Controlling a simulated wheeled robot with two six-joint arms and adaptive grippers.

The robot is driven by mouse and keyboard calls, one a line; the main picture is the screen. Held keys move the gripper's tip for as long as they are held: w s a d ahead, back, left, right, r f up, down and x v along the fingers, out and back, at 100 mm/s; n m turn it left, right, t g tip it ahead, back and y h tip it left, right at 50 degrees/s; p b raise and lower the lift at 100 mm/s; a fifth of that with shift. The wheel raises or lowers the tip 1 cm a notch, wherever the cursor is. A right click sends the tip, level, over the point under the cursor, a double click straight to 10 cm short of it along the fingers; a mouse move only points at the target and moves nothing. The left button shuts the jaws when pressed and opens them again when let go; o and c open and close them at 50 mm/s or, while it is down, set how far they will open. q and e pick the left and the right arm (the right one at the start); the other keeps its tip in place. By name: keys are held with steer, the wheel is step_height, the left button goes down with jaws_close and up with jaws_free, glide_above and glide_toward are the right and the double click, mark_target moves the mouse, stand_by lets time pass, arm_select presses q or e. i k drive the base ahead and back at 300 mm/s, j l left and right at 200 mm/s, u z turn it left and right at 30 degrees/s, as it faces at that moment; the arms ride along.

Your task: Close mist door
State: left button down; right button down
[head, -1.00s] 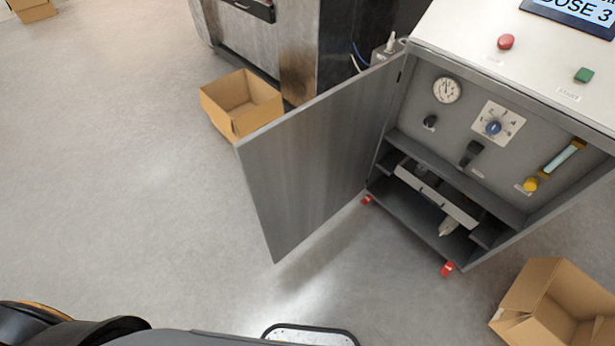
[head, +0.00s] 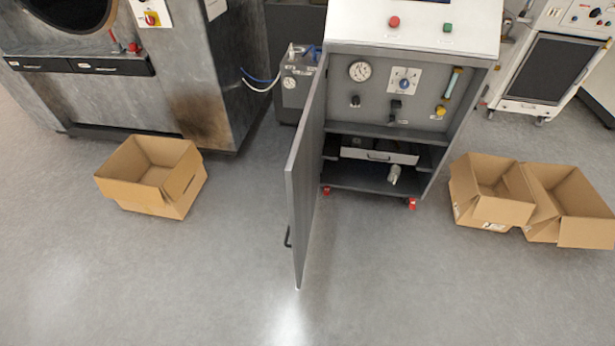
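The grey door (head: 305,170) of the cabinet stands wide open in the head view. It is hinged on the cabinet's left side and sticks out toward me, seen nearly edge-on. A dark handle (head: 287,237) shows on its outer face, low near the free edge. The open cabinet (head: 455,130) shows a panel with a gauge (head: 359,71), a blue dial (head: 404,83) and a yellow-fitted tube (head: 447,93). Below are a shelf and a drawer (head: 380,155). Neither of my grippers is in view.
An open cardboard box (head: 152,177) sits on the floor left of the door. Two more boxes (head: 490,190) (head: 568,203) stand right of the cabinet. A large worn machine (head: 190,75) is at the back left. The floor in front is clear.

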mark_target(302, 169)
steer(key=i+j+z, duration=0.2)
steer(key=j, duration=0.15)
steer(key=i+j+z, duration=0.2)
steer(key=j, duration=0.15)
steer(key=j+z, duration=0.2)
steer(key=j, duration=0.15)
steer(key=i+j+z, duration=0.2)
steer(key=j, duration=0.2)
steer(key=k, duration=0.1)
